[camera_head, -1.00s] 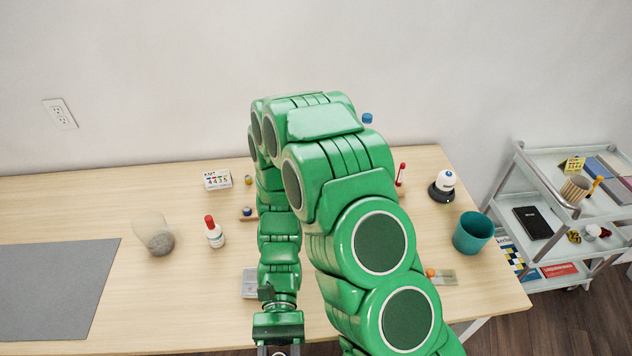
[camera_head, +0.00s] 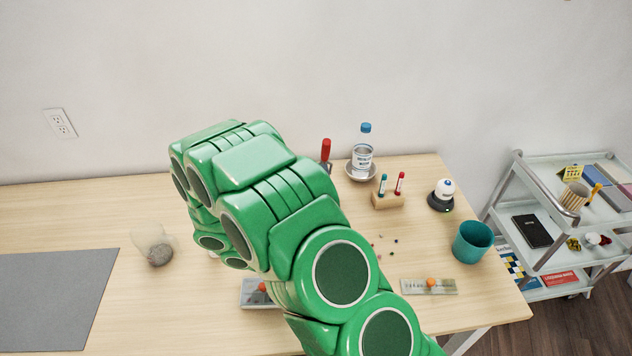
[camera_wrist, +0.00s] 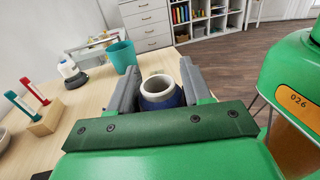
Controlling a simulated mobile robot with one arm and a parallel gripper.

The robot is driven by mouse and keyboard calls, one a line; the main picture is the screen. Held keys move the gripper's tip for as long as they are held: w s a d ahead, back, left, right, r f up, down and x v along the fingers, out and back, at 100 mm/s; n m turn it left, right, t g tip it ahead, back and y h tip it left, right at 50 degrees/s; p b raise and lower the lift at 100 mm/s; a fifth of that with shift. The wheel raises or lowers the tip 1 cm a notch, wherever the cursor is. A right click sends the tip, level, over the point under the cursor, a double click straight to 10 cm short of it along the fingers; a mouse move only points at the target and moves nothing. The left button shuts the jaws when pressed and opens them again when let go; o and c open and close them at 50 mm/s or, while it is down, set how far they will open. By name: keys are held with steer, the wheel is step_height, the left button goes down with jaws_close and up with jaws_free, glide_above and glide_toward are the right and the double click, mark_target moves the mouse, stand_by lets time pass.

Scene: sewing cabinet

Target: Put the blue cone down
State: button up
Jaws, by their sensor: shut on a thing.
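The blue cone (camera_wrist: 163,96) shows in the wrist view as a dark blue body with a white rim and an open, round top. It sits between the two grey fingers of my gripper (camera_wrist: 160,88), which is shut on it. Its lower part is hidden behind the green front of my gripper, so I cannot tell whether it touches the table. In the head view my green arm hides both my gripper and the cone.
The wooden table (camera_head: 480,290) has a grey mat (camera_head: 50,290) at left and a glass jar (camera_head: 155,245). At right are a teal cup (camera_head: 473,241), a pen block (camera_head: 388,200), a bottle (camera_head: 363,155) and a flat strip with an orange knob (camera_head: 430,286). A trolley (camera_head: 535,200) stands beyond.

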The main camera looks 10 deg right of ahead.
steer(key=w+a+r+n+t+y, duration=0.25)
steer(key=w+a+n+t, duration=0.4)
steer(key=w, duration=0.65)
steer(key=w+a+r+n+t+y, duration=0.2)
steer(key=w+a+r+n+t, duration=0.2)
steer(key=w+a+t, duration=0.75)
steer(key=w+d+f+g, duration=0.1)
steer(key=w+d, duration=0.6)
steer(key=w, duration=0.4)
steer(key=w+d+f, duration=0.1)
steer(key=w+d, duration=0.6)
steer(key=w, duration=0.4)
steer(key=shift+n, duration=0.45)
steer(key=shift+s+f, duration=0.2)
steer(key=shift+f, duration=4.7)
steer(key=o, duration=1.4)
steer(key=v, duration=1.2)
steer(key=shift+r, duration=0.35)
